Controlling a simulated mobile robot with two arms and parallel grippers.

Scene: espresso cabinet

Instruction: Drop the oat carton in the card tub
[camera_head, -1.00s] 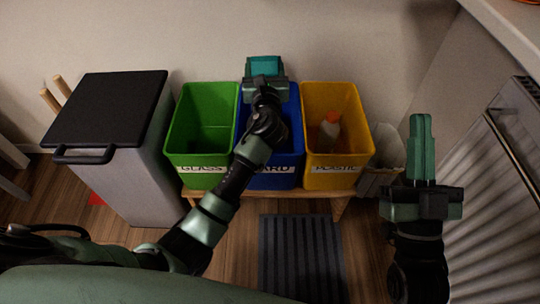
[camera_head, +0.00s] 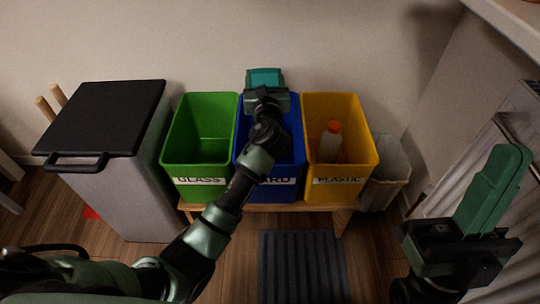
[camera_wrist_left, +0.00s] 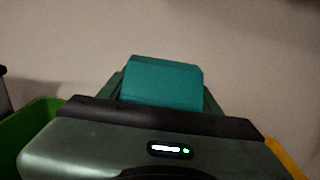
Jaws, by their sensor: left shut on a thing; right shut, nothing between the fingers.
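The oat carton is a teal block (camera_head: 265,77) held in my left gripper (camera_head: 265,84), above the back part of the blue card tub (camera_head: 296,150). It also shows between the fingers in the left wrist view (camera_wrist_left: 163,82). The card tub is the middle one of three, and my left arm crosses in front of it and hides much of its inside and label. My right gripper (camera_head: 497,185) is shut and empty at the right, away from the tubs.
A green glass tub (camera_head: 199,183) stands left of the card tub. A yellow plastic tub (camera_head: 341,188) with a bottle (camera_head: 330,140) inside stands right. A black-lidded bin (camera_head: 105,115) is at the left, a pale container (camera_head: 388,175) beside the yellow tub, and a radiator (camera_head: 465,150) at the right.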

